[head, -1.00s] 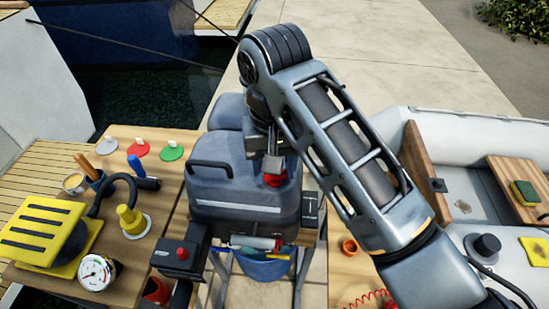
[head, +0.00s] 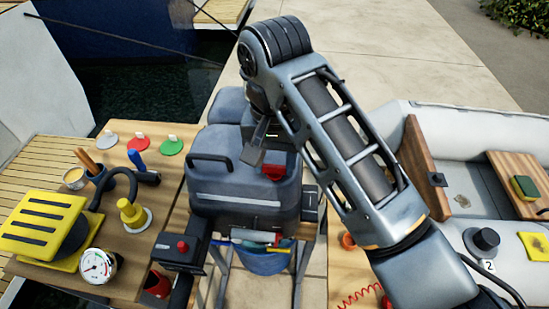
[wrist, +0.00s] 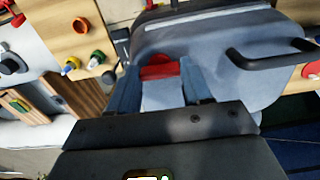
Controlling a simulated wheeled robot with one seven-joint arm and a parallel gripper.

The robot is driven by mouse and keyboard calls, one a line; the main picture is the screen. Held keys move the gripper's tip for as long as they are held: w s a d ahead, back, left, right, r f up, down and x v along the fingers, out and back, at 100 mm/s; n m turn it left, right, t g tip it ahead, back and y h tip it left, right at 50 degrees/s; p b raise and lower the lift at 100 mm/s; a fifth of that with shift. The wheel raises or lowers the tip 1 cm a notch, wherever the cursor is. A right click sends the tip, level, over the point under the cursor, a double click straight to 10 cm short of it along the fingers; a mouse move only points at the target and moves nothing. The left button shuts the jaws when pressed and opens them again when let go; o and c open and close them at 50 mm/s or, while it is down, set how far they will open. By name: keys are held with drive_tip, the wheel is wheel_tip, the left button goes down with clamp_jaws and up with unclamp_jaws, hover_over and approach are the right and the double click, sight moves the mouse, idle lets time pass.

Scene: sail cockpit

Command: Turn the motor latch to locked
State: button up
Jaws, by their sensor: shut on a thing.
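The motor is a grey outboard (head: 225,195) with a black carry handle, standing in the middle of the head view. The red motor latch (head: 272,172) sits at the right of its top, partly hidden by my gripper. My gripper (head: 265,163) is tilted over the latch. In the wrist view, the two fingers of my gripper (wrist: 160,72) stand either side of the red latch (wrist: 159,67) and are shut on it. I cannot read the latch's locked mark in either view.
A wooden table (head: 150,225) on the left holds a gauge (head: 97,266), a yellow slatted object (head: 42,225) and a yellow fitting (head: 130,212). A blue pouch (head: 263,260) hangs below the motor. A grey inflatable boat (head: 440,130) lies at right.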

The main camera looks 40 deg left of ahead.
sight(275, 166)
drive_tip(key=o, duration=1.1)
drive_tip(key=shift+c, duration=0.2)
drive_tip(key=shift+r, duration=3.9)
